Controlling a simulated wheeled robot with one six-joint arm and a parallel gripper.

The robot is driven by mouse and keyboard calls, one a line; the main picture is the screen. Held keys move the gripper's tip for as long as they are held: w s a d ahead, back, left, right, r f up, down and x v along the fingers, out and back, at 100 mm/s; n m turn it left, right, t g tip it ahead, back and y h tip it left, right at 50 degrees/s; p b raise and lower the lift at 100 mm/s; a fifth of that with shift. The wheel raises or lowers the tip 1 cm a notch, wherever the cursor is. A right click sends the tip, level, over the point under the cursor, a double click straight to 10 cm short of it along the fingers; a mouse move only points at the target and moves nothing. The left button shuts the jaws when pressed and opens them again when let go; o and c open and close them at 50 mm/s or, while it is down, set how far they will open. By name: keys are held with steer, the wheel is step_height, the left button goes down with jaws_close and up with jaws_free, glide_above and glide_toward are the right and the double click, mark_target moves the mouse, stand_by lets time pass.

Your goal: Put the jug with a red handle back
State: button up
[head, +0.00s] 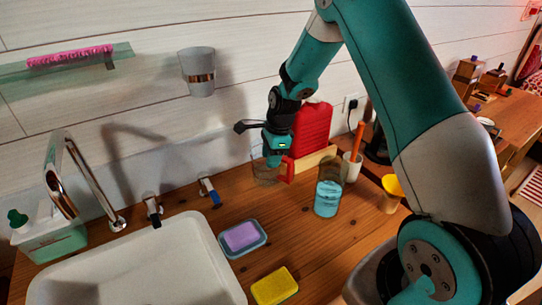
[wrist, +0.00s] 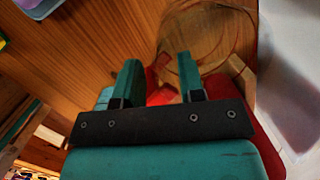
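The clear glass jug (head: 264,172) stands on the wooden counter close to the wall. Its red handle (head: 289,170) is on its right side, beside the red board. In the wrist view the jug's round glass body (wrist: 207,38) lies beyond the fingers, and part of the red handle (wrist: 154,80) shows between and below them. My gripper (head: 275,157) is right over the jug's handle side, pointing down. In the wrist view the two fingers of my gripper (wrist: 158,68) are clearly apart. Contact with the handle is not visible.
A red board (head: 314,127) stands in a wooden holder against the wall, close behind my gripper. A blue-filled glass (head: 328,190), a yellow cup (head: 391,192) and a white cup (head: 352,166) stand to the right. The sink (head: 150,270), purple sponge (head: 241,237) and yellow sponge (head: 274,287) are left and front.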

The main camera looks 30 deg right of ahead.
step_height(320, 180, up, 12)
steer(key=s+d+b, duration=0.1)
steer(key=d+b, duration=0.1)
steer(key=s+a+r+n+y, duration=0.1)
steer(key=s+a+r+n, duration=0.3)
steer(key=s+a+n, duration=0.3)
steer(key=s+a+r+n, duration=0.3)
steer(key=s+a+n, duration=0.3)
steer(key=a+n, duration=0.15)
steer(key=s+a+n, duration=0.3)
steer(key=s+n, duration=0.4)
steer(key=s, duration=0.1)
steer(key=s+a+r+n+g+y, duration=0.1)
steer(key=s+a+n, duration=0.2)
steer(key=s+n, duration=0.3)
steer(key=shift+s+a+r+n, duration=0.15)
steer(key=shift+s+a+n, duration=0.2)
steer(key=shift+s, duration=0.75)
